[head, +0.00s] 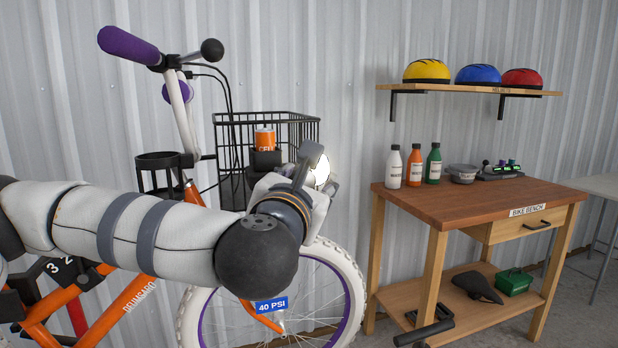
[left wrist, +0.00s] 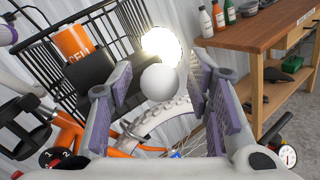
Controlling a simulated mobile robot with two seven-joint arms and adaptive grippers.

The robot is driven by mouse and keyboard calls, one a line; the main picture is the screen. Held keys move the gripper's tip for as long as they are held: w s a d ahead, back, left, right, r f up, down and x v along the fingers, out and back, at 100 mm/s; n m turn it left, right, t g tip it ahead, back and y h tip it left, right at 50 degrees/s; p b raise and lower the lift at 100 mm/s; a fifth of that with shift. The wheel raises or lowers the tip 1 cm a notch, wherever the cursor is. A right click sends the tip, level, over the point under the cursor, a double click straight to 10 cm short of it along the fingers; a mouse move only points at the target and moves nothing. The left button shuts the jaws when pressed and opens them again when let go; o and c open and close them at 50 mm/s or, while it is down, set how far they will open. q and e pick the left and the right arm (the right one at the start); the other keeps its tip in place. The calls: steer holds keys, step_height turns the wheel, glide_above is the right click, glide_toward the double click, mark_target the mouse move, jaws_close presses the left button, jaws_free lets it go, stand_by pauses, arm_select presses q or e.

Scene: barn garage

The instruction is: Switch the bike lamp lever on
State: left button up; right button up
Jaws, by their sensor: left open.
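The bike lamp (head: 322,170) glows bright white at the front of the basket, partly hidden behind my left gripper (head: 312,163). In the left wrist view the lit lamp (left wrist: 161,45) lies just beyond the fingertips. A round white ball (left wrist: 159,82), perhaps the lever's knob, shows between the open fingers (left wrist: 160,70), with gaps visible on both sides. The lever's arm and its setting cannot be made out. An orange cell (head: 264,140) stands in a black holder by the basket; it also shows in the left wrist view (left wrist: 73,42).
The black wire basket (head: 300,128) and handlebar (head: 177,90) are close to my left arm. The white front tyre (head: 350,275) is below. A wooden bench (head: 450,205) with bottles stands right, under a helmet shelf (head: 470,91). A pump handle (head: 425,333) shows at the bottom.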

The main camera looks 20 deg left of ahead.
arm_select(q)
steer(key=shift+s, duration=0.15)
steer(key=shift+c, duration=1.1)
jaws_close()
steer(key=shift+r+n+g, duration=0.35)
steer(key=shift+n+g, duration=0.05)
steer(key=shift+g, duration=0.2)
steer(key=shift+o, duration=1.1)
jaws_free()
